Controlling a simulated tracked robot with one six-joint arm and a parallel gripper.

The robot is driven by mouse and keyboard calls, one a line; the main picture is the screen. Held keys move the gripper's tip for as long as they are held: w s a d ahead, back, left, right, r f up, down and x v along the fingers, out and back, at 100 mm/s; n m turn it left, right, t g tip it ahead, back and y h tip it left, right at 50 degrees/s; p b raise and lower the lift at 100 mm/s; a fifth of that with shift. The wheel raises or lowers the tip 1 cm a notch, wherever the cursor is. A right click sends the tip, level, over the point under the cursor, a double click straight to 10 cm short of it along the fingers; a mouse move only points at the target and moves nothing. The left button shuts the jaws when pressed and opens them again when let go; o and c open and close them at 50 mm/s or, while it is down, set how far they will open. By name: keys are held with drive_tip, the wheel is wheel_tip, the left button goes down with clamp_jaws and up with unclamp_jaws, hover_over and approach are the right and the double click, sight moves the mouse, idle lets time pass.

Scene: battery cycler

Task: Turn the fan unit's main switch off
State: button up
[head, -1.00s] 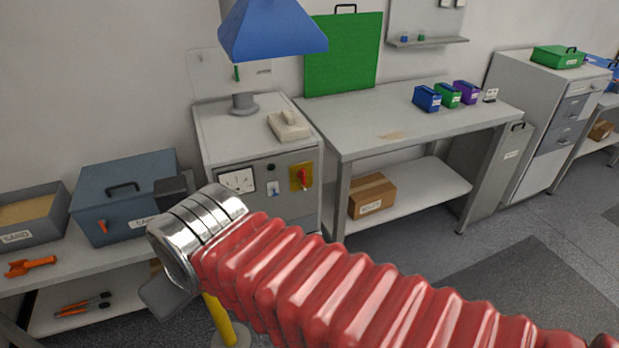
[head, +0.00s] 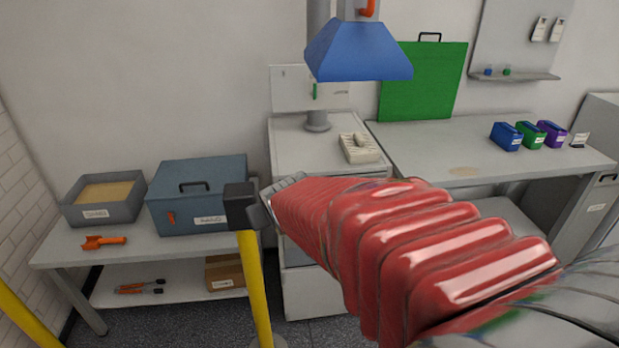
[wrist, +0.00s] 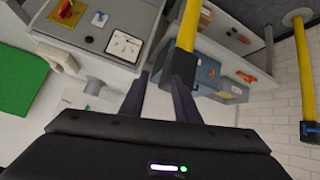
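The fan unit is a pale grey cabinet (head: 285,152), mostly behind my red-sleeved arm in the head view. Its front panel (wrist: 90,32) shows in the wrist view at upper left. The main switch, a red handle on a yellow plate (wrist: 66,11), is near the top left corner there; its exact angle is too small to tell. My arm hides the switch in the head view. My gripper (wrist: 162,78) is open, its two dark fingers apart, with no grip on anything visible. It is apart from the switch, which lies to its left in the wrist view.
A yellow post (head: 252,285) with a black cap (head: 240,205) stands close to my wrist. A low table holds a blue-grey box (head: 215,220) and a sand tray (head: 120,212). A blue hood (head: 358,50) hangs above. A white meter (wrist: 123,46) is beside the switch.

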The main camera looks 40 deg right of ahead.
drive_tip(key=w+d+f+t+h, duration=0.1)
drive_tip(key=d+f, duration=0.2)
drive_tip(key=d, duration=0.4)
drive_tip(key=w+d+f+m+t+h, duration=0.1)
drive_tip(key=w+d+f, duration=0.15)
drive_tip(key=d, duration=0.45)
drive_tip(key=w+d+f+t+h, duration=0.1)
drive_tip(key=d+f, duration=0.3)
drive_tip(key=d, duration=0.4)
drive_tip(key=s+d+f+m+t+h, duration=0.2)
drive_tip(key=s+d+f+t, duration=0.1)
drive_tip(key=s+d+f, duration=0.8)
drive_tip(key=shift+s+d+f+m+t, duration=0.2)
drive_tip(key=shift+s+f+m+t, duration=0.15)
drive_tip(key=shift+s, duration=0.3)
drive_tip(key=x, duration=1.3)
drive_tip(key=shift+w+d, duration=0.3)
drive_tip(key=shift+r, duration=0.1)
drive_tip(key=shift+c, duration=0.6)
